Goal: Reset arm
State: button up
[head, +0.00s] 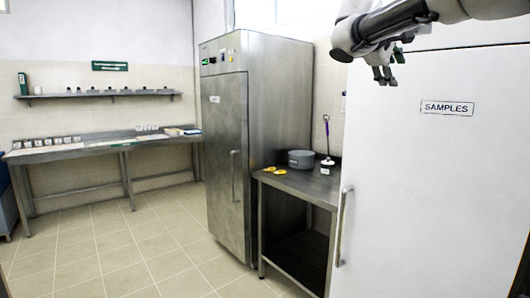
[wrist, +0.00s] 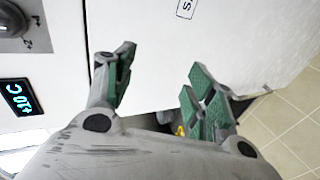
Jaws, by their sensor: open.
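My gripper (head: 384,76) hangs at the top right of the head view, in front of the upper part of a white cabinet marked SAMPLES (head: 430,180). In the wrist view my gripper (wrist: 157,88) shows two fingers with green pads spread apart. Nothing is between them. The white cabinet door (wrist: 150,55) lies beyond the fingers, with part of its label at the top.
A steel cabinet (head: 225,150) stands left of a low steel table (head: 310,183) holding a grey pot (head: 301,159) and yellow items (head: 275,170). A long bench (head: 100,145) and shelf (head: 100,95) line the back left. The tiled floor (head: 130,250) is clear.

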jog(key=s+f+m+g+y, duration=0.1)
jog(key=s+f+g+y, duration=0.15)
jog(key=s+f, duration=0.55)
jog(key=s+f+m+g+y, duration=0.1)
jog(key=s+f+m+y, duration=0.3)
jog(key=f, duration=0.7)
jog(key=s+f+m+y, duration=0.1)
jog(key=s+f, duration=0.5)
jog(key=s, duration=0.5)
jog(key=s+f+m+y, duration=0.1)
jog(key=s+f+y, duration=0.1)
jog(key=s+f, duration=0.5)
jog(key=s+g, duration=0.1)
jog(key=s, duration=0.3)
jog(key=shift+a+m, duration=0.3)
jog(key=shift+a, duration=0.05)
jog(key=shift+f, duration=0.1)
jog(key=shift+c, duration=0.3)
